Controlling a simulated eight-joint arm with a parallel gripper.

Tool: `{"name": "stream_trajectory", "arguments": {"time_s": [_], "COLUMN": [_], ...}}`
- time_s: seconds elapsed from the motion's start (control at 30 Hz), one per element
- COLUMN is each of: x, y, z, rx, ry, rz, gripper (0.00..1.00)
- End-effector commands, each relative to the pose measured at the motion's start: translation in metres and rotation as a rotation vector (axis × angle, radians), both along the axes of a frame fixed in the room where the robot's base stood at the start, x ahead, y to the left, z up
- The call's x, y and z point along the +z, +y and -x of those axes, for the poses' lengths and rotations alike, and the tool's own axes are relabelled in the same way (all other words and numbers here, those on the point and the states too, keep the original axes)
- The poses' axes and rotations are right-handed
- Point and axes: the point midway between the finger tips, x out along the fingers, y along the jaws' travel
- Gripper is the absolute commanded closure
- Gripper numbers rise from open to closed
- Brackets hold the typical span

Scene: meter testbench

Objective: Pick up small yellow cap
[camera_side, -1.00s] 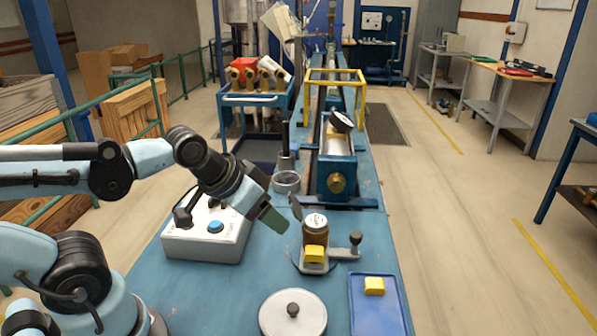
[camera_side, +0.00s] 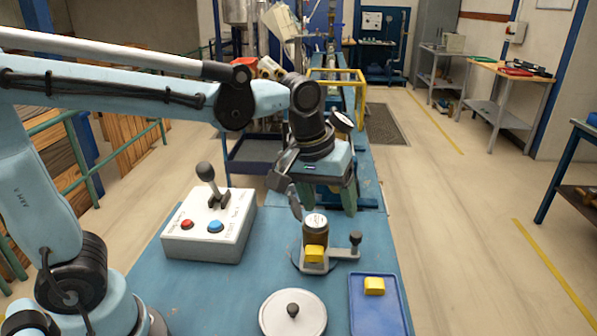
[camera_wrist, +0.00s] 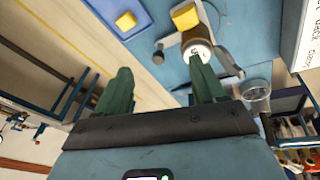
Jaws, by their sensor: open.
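One small yellow block-like cap (camera_side: 374,286) lies on a blue tray (camera_side: 362,320) at the front right; it also shows in the wrist view (camera_wrist: 126,21). A second yellow piece (camera_side: 314,253) sits on the front of a metal fixture (camera_side: 318,268), below a brown jar with a white lid (camera_side: 314,224). It shows in the wrist view too (camera_wrist: 186,17). My gripper (camera_side: 328,207) has green fingers, spread apart and empty. It is above and behind the jar, away from both yellow pieces. In the wrist view one finger overlaps the jar (camera_wrist: 195,43).
A white control box (camera_side: 208,228) with a lever stands left on the blue bench. A round white lid with a black knob (camera_side: 293,312) lies at the front. A black knob (camera_side: 355,239) rises on the fixture's right. A blue machine stands behind.

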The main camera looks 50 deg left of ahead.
Motion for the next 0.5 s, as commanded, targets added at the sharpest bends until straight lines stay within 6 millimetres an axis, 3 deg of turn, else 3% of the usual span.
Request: {"name": "stream_trajectory", "arguments": {"time_s": [0.2,0.5], "x": [-0.012,-0.037], "y": [-0.046,-0.089], "z": [-0.034,-0.054], "rx": [0.164,0.340], "ry": [0.148,0.277], "rz": [0.022,0.000], "gripper": [0.30,0.30]}}
